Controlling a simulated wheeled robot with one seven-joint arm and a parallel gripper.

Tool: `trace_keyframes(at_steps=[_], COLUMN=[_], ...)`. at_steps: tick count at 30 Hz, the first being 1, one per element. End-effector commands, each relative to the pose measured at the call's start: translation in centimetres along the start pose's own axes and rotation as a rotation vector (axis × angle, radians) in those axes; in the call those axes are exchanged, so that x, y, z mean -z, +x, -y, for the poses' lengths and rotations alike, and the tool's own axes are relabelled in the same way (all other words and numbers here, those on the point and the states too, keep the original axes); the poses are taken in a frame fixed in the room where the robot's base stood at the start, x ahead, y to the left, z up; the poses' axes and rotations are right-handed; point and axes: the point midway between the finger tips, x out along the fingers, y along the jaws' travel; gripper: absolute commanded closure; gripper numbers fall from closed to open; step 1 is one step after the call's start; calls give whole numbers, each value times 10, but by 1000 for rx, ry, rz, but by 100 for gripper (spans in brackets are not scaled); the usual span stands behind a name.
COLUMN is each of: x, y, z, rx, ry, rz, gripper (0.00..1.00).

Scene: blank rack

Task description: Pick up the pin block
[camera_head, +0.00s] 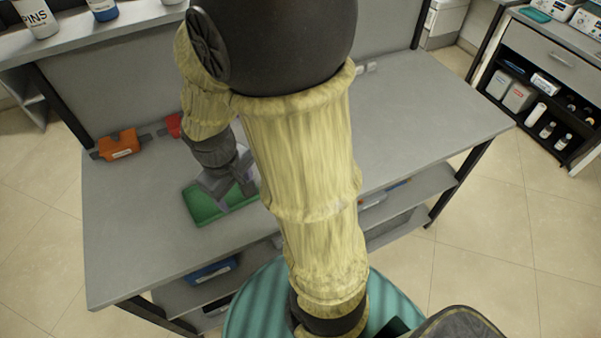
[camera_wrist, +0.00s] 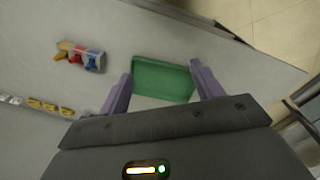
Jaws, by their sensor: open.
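A green, shallow, tray-like piece (camera_head: 205,205) lies on the grey bench top, partly hidden under my gripper (camera_head: 228,185). In the wrist view the green piece (camera_wrist: 162,80) lies between and beyond the two purple fingers of my gripper (camera_wrist: 160,80). The fingers are apart with nothing held between them. I cannot tell whether the green piece is the pin block, and no other thing is clearly marked as one. An orange piece (camera_head: 118,144) and a red piece (camera_head: 173,126) sit at the bench's back edge.
In the wrist view, a yellow, red and blue group (camera_wrist: 80,56) and small yellow and white pieces (camera_wrist: 42,104) are to the left. The bench's left front is bare. My arm hides its middle.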

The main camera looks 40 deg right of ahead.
Motion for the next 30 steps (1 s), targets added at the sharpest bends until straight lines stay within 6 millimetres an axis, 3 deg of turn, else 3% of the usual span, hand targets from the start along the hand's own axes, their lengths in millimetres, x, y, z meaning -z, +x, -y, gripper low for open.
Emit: trace_keyframes(at_steps=[1, 3, 6, 11, 18, 30], x=[4, 8, 17, 44, 82, 84], y=[32, 56, 85, 116, 119, 115], z=[-2, -11, -28, -58, -78, -81], rx=[-27, -77, -163, -328, -511, -525], ry=[-104, -260, -473, -764, -957, -967], rz=[78, 200, 384, 698, 1007, 1032], gripper=[35, 35, 35, 35, 35, 35])
